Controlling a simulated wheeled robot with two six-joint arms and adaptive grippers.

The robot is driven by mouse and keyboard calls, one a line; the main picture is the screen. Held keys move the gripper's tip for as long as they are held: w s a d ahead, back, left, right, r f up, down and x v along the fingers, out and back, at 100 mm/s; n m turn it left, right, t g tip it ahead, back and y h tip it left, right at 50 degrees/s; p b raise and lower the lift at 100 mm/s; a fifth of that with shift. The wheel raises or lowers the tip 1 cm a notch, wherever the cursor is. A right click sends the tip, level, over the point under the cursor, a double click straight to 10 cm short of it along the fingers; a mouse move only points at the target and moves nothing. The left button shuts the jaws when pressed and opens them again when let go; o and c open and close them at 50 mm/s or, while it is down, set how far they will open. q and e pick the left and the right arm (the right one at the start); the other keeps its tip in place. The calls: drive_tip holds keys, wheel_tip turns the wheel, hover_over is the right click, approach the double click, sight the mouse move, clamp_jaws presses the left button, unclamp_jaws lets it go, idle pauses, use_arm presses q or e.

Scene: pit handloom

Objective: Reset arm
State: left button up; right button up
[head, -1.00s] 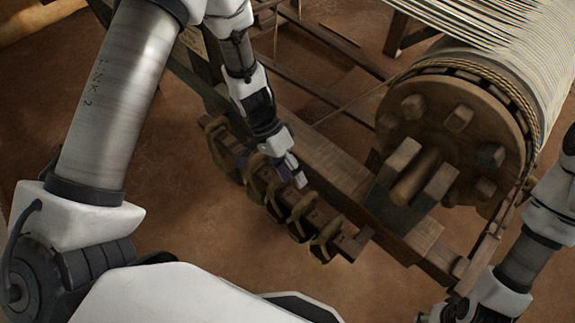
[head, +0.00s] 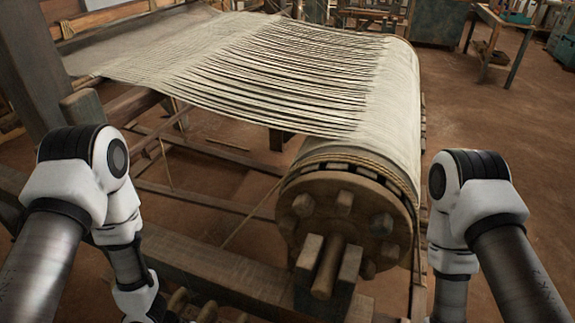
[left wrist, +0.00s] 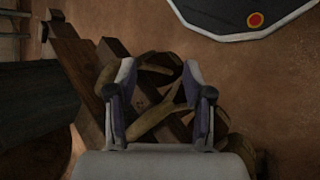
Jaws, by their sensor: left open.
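My left arm comes in at the left of the head view and bends down out of the bottom edge, so its gripper is not seen there. In the left wrist view my left gripper (left wrist: 160,95) is open, its two fingers apart. A wooden bar (left wrist: 85,70) with tan loops or straps (left wrist: 160,118) around it lies behind and between the fingers. I cannot tell whether the fingers touch a loop. My right arm stands at the right of the head view, and its gripper is out of the picture.
The loom's round wooden beam end (head: 345,215) with pegs stands between my arms, with pale warp threads (head: 270,70) stretched behind it. A wooden frame rail (head: 215,270) runs along the front. A table (head: 500,35) stands at the far right, with open floor (head: 490,110) before it.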

use_arm(q)
drive_tip(key=s+a+f+m+t+y, duration=0.1)
drive_tip(key=s+a+f+y, duration=0.1)
drive_tip(key=a+y, duration=0.2)
drive_tip(key=s+a+f+m+t+y, duration=0.1)
drive_tip(key=s+a+f+y, duration=0.1)
drive_tip(key=a, duration=0.5)
drive_tip(key=shift+s+a+t+y+p, duration=0.35)
drive_tip(key=shift+s+y, duration=0.25)
drive_tip(key=shift+y, duration=0.3)
drive_tip(key=shift+f, duration=0.1)
